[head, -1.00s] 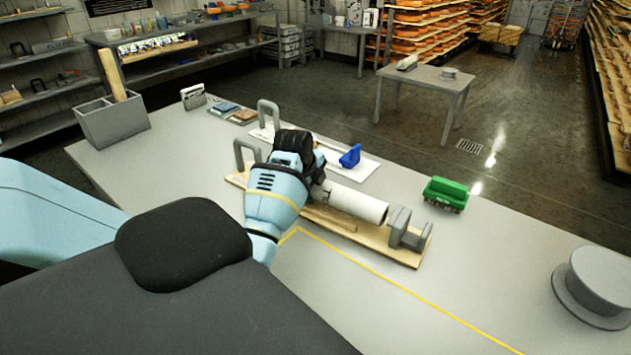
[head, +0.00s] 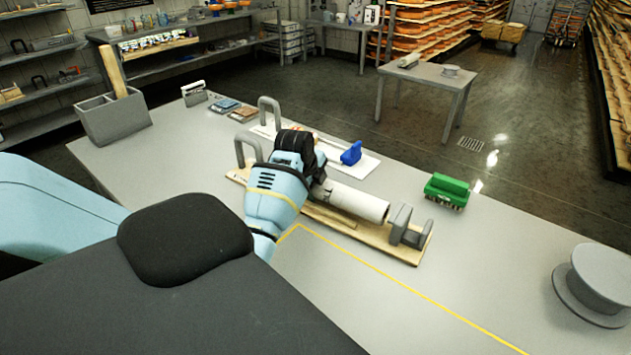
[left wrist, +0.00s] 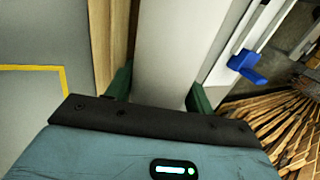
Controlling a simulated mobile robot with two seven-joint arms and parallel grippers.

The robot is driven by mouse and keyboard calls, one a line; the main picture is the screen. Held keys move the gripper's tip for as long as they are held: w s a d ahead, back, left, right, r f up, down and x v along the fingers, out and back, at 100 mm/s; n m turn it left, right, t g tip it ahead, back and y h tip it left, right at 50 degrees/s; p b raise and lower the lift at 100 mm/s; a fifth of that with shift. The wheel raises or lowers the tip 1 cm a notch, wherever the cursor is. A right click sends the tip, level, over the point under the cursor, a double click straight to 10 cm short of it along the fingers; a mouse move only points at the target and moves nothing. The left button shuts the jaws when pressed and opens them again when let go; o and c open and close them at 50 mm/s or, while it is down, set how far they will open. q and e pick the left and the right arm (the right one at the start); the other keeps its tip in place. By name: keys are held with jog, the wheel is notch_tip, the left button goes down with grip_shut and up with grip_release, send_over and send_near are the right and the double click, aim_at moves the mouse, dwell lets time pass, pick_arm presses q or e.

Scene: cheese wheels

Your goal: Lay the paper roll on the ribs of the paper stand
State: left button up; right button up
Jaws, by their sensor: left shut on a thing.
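The white paper roll (head: 355,200) lies lengthwise along the paper stand (head: 412,256), a wooden board with grey upright end pieces. It also shows in the left wrist view (left wrist: 177,50). My left gripper (head: 318,188) is over the roll's left part. In the left wrist view its green fingers (left wrist: 157,88) sit on either side of the roll, shut on it. The gripper hides the roll's left end in the head view. Whether the roll rests on the ribs or hangs just above them I cannot tell. My right gripper is not in view.
Behind the stand is a white board with a blue tool (head: 351,153). A green brush-like block (head: 447,191) stands to the right. A grey round spool (head: 597,283) is at the far right. A grey box (head: 112,119) stands at the left. The table front, with a yellow line, is clear.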

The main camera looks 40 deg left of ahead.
pick_arm(q)
jog(key=shift+s+f, duration=0.1)
jog(key=shift+f, duration=0.25)
